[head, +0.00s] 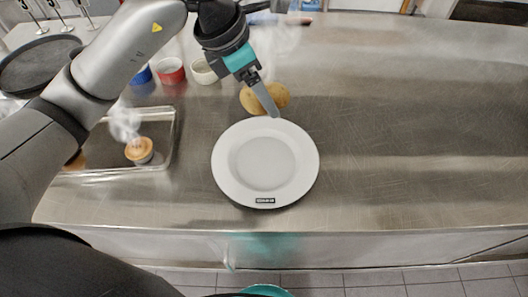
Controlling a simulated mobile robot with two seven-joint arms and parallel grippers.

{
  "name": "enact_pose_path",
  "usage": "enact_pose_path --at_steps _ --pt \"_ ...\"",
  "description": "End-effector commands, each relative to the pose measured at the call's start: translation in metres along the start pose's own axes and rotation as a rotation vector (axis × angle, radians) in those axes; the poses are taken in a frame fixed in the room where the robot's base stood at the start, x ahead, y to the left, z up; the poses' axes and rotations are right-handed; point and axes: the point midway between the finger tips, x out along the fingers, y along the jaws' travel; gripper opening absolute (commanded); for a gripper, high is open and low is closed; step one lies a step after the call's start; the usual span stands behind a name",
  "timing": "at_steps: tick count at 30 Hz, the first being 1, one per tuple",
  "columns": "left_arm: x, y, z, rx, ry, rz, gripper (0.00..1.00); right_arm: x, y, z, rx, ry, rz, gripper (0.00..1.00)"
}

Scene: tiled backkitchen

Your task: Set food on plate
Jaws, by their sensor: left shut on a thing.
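A white round plate (265,163) lies empty on the steel counter, with a small dark label on its near rim. My left gripper (270,104) is just beyond the plate's far edge, pointing down. It is shut on a tan, rounded food item (279,95), which shows on both sides of the grey finger. The finger hides the middle of the food, and I cannot tell whether the food touches the counter. My right gripper is not in view.
A clear tray (172,140) to the left holds a steaming muffin-like item (139,150). Red (171,71) and white (204,72) small bowls and a dark round pan (38,66) stand behind it. The counter right of the plate is clear.

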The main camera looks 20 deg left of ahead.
Motion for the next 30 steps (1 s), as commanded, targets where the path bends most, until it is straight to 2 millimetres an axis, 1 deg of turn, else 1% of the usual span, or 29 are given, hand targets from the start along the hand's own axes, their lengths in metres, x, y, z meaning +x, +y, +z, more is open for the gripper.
enact_pose_path --at_steps 1,9,12,15,18,23,25,30 --pt "0.011 -0.001 -0.006 -0.002 0.006 -0.005 0.16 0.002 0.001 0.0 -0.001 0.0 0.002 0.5" --pt "0.078 -0.002 -0.035 -0.001 0.008 -0.008 0.16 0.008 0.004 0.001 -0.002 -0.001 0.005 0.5" --pt "0.101 -0.002 -0.044 -0.001 0.007 -0.007 0.16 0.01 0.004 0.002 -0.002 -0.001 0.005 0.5" --pt "0.12 -0.002 -0.051 0.0 0.005 -0.005 0.16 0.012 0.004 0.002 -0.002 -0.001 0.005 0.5" --pt "0.132 -0.001 -0.056 0.002 0.003 -0.004 0.16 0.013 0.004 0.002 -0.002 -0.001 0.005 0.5" --pt "0.14 -0.001 -0.059 0.002 0.003 -0.004 0.16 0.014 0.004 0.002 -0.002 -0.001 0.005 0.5" --pt "0.147 -0.002 -0.062 0.002 0.004 -0.005 0.16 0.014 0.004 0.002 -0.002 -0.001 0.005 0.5" --pt "0.171 -0.002 -0.072 0.001 0.005 -0.005 0.16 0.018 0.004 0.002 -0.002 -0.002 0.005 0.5"
